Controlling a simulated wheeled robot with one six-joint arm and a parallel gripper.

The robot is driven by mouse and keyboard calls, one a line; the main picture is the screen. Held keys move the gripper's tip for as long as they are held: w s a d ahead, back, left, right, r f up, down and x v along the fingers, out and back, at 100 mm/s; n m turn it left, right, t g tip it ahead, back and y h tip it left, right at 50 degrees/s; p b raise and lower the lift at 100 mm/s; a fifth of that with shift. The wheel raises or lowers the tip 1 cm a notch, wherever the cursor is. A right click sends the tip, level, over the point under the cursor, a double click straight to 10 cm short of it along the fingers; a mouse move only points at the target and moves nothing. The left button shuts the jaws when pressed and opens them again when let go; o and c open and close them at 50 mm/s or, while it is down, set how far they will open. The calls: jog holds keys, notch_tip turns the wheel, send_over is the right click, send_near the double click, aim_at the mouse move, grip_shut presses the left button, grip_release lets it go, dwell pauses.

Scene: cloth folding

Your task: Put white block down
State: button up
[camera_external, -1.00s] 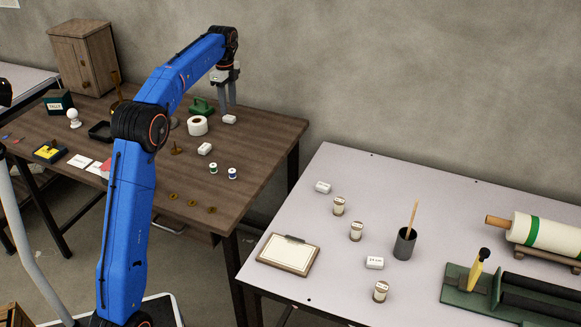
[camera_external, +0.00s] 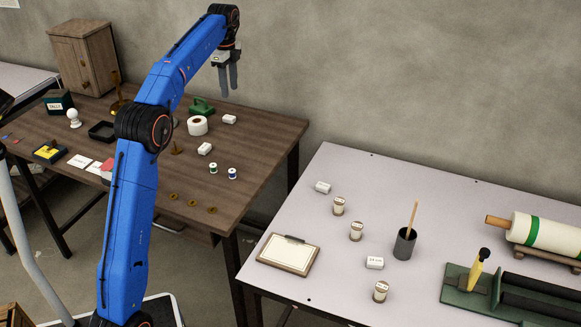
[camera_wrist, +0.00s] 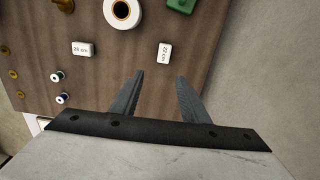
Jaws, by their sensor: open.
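A white block (camera_external: 229,119) lies flat on the brown table (camera_external: 262,140) near its back right edge. In the wrist view this block (camera_wrist: 165,53) carries the label "22 cm". My gripper (camera_external: 229,93) is above it, open and empty, with clear space between the fingertips and the block. The wrist view shows the two fingers (camera_wrist: 159,80) spread apart with nothing between them. A second white block (camera_external: 205,149) lies on the same table nearer the front, and in the wrist view it (camera_wrist: 82,49) reads "26 cm".
A white tape roll (camera_external: 197,126) and a green object (camera_external: 202,106) stand left of the block. Two thread spools (camera_external: 232,173) are nearer the front. The grey table (camera_external: 330,240) at right holds more white blocks (camera_external: 374,263), several small jars and a clipboard (camera_external: 288,254).

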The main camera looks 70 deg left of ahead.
jog(key=s+d+r+n+t+y, duration=0.1)
jog(key=d+r+n+t, duration=0.15)
jog(key=d, duration=2.55)
jog(key=s+d+f+n, duration=0.1)
jog(key=s+d+f, duration=0.1)
jog(key=s+d, duration=0.5)
jog(key=s+d+f+n, duration=0.2)
jog(key=s+d, duration=0.1)
jog(key=d, duration=0.8)
jog(key=s+d+f+n+t, duration=0.1)
jog(key=s+d+f, duration=0.6)
jog(key=s+f, duration=0.2)
jog(key=s+d+f+n+t+h, duration=0.1)
jog(key=s+d+f+n, duration=0.1)
jog(key=s+d+f, duration=0.4)
jog(key=s+f, duration=0.3)
jog(key=s, duration=0.1)
jog(key=shift+d+f, duration=0.4)
